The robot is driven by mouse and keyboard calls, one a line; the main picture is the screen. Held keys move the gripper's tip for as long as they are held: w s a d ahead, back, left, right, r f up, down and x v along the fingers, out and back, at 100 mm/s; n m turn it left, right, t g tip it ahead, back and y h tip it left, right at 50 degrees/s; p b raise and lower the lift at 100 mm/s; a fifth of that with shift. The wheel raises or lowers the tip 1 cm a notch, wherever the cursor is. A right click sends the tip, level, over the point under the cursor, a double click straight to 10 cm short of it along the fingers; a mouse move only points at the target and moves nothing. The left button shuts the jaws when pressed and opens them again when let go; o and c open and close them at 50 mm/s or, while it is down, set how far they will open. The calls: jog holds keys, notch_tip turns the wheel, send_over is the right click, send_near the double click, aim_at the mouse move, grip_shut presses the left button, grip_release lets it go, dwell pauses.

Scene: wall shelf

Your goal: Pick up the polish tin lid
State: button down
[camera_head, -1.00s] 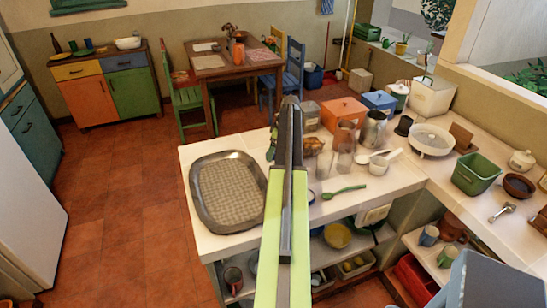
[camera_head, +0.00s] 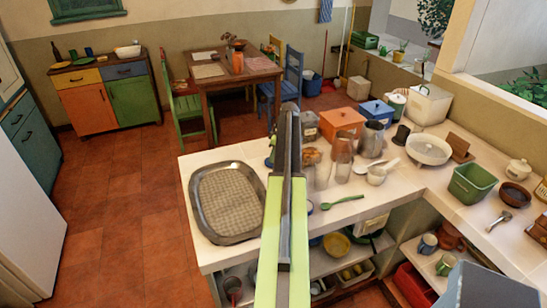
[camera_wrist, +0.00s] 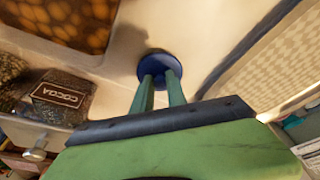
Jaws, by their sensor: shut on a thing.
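The polish tin lid is a round dark blue disc (camera_wrist: 158,61), in the wrist view just above the middle, over the pale worktop. My gripper (camera_wrist: 160,84) has two green fingers that reach the disc and are shut on it, covering its near part. I cannot tell whether the disc touches the worktop or is just clear of it. In the head view my own arm stands in front of this spot, and the lid does not show there.
In the wrist view a cocoa tin (camera_wrist: 62,95) stands close on the left. A woven tray (camera_head: 228,196) lies on the worktop.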

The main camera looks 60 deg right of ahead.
notch_tip(320, 180, up, 3)
jog(key=shift+f+p, duration=0.15)
jog(key=shift+p, duration=0.6)
jog(key=s+d+r+p, duration=0.2)
jog(key=s+r+p, duration=0.4)
jog(key=s, duration=0.5)
jog(key=shift+s+d+r, duration=0.2)
jog(key=shift+s+d, duration=0.05)
jog(key=shift+d, duration=0.05)
